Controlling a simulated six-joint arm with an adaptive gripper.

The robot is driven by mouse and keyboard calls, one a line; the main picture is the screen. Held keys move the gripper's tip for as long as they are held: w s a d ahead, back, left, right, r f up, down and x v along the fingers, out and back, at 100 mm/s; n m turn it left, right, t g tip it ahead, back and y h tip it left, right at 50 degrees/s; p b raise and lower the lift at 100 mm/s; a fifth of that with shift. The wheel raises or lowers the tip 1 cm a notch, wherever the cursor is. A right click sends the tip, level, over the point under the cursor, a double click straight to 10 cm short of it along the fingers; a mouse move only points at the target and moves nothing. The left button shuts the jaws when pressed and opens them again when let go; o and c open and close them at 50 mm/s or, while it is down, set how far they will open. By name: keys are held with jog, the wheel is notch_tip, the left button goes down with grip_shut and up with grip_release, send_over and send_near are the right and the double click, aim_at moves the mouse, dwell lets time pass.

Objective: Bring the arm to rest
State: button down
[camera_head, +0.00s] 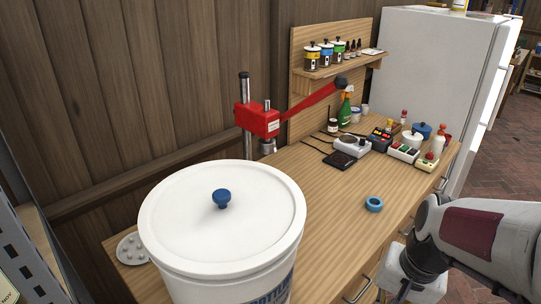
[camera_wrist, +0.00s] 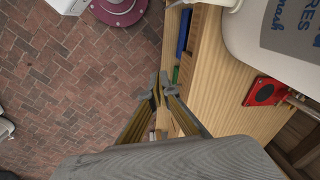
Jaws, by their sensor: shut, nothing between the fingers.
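My gripper (camera_wrist: 160,88) shows in the wrist view with its fingertips together and nothing between them. It points over the front edge of the wooden bench (camera_wrist: 222,85), with the brick floor beyond on the left. In the head view my arm comes in at the lower right, in front of the bench (camera_head: 325,185); my fingertips cannot be made out there.
A large white bucket with a lid (camera_head: 265,225) stands on the near bench end. A red lever tool (camera_head: 258,122) stands behind it. Small devices and bottles crowd the far end, beside a white fridge (camera_head: 430,60).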

jog(key=s+a+r+n+t+h, duration=0.1)
jog(key=s+a+r+n+t, duration=0.3)
jog(key=s+r, duration=0.4)
jog(key=shift+s+r+n, duration=0.25)
jog(key=shift+r+n, duration=0.65)
dwell(1.5)
